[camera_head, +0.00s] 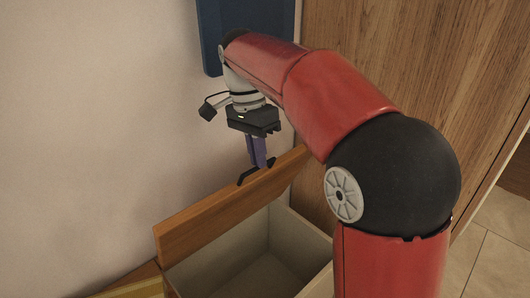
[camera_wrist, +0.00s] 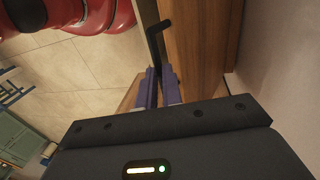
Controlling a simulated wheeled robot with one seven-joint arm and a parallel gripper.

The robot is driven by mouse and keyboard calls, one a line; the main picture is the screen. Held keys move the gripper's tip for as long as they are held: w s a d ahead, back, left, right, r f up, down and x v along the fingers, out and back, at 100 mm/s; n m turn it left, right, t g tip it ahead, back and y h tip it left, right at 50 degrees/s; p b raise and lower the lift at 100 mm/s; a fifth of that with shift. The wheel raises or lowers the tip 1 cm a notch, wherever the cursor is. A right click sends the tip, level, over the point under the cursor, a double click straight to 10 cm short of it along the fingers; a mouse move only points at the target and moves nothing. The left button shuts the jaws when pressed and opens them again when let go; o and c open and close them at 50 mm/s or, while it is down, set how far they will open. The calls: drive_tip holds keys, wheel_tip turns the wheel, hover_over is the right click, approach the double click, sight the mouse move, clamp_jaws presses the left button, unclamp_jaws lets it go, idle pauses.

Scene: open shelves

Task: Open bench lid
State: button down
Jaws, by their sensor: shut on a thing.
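The bench lid (camera_head: 215,210) is a wooden panel standing raised and steep at the back of the bench (camera_head: 277,245). The pale inside of the bench shows below it. A black handle (camera_head: 243,178) sits at the lid's upper edge; it also shows in the wrist view (camera_wrist: 158,29). My gripper (camera_head: 261,165) comes down from above with its purple fingers at the lid's upper edge, by the handle.
A pale wall (camera_head: 90,120) stands close behind the lid, with a dark blue panel (camera_head: 211,40) on it. A tall wooden panel (camera_head: 440,60) stands to the right. Tiled floor (camera_wrist: 90,70) is open in the wrist view, with a greenish cabinet (camera_wrist: 18,140) farther off.

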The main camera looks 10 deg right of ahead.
drive_tip(key=shift+w+d+f, duration=0.1)
drive_tip(key=shift+w+f, duration=0.05)
drive_tip(key=shift+f, duration=0.35)
drive_tip(key=shift+w+d+f, duration=0.1)
drive_tip(key=shift+f, duration=0.4)
drive_tip(key=c, duration=2)
unclamp_jaws()
drive_tip(key=o, duration=0.5)
drive_tip(key=shift+w+a+f, duration=0.1)
drive_tip(key=shift+w+a, duration=0.1)
drive_tip(key=shift+a, duration=0.25)
drive_tip(key=shift+w+a+f, duration=0.1)
drive_tip(key=shift+w+a, duration=0.1)
drive_tip(key=shift+a, duration=0.25)
drive_tip(key=shift+a+r, duration=0.15)
drive_tip(key=shift+a, duration=0.05)
drive_tip(key=shift+r, duration=0.1)
drive_tip(key=shift+d+r, duration=0.15)
drive_tip(key=shift+d, duration=0.05)
